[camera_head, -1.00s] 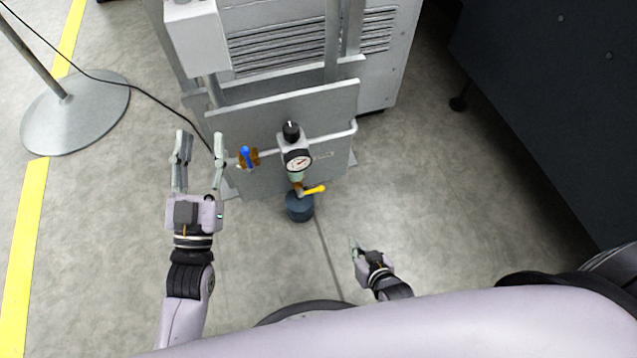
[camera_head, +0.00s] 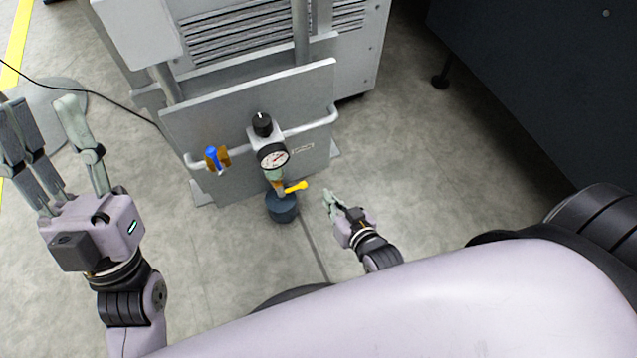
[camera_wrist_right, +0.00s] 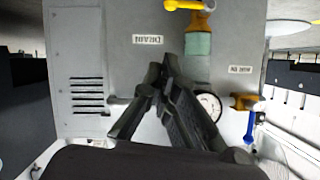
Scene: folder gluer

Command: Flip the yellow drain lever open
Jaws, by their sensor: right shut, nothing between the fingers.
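The yellow drain lever (camera_head: 296,187) sticks out to the right from the brass valve under the gauge unit, just above a dark cup. In the right wrist view the yellow lever (camera_wrist_right: 184,5) is at the top edge, partly cut off, on the brass fitting beside a "DRAIN" label (camera_wrist_right: 148,39). My right gripper (camera_head: 329,198) is shut and empty, a little right of and below the lever, apart from it. Its dark fingers (camera_wrist_right: 162,75) fill the middle of the right wrist view. My left gripper (camera_head: 42,112) is open and empty at the far left, away from the lever.
A pressure gauge (camera_head: 273,157) with a black knob (camera_head: 262,124) sits above the drain valve. A blue-handled valve (camera_head: 213,156) is to its left. A pipe (camera_head: 310,123) runs across the grey panel (camera_head: 185,120). The dark cup (camera_head: 282,208) is below. Floor to the right is clear.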

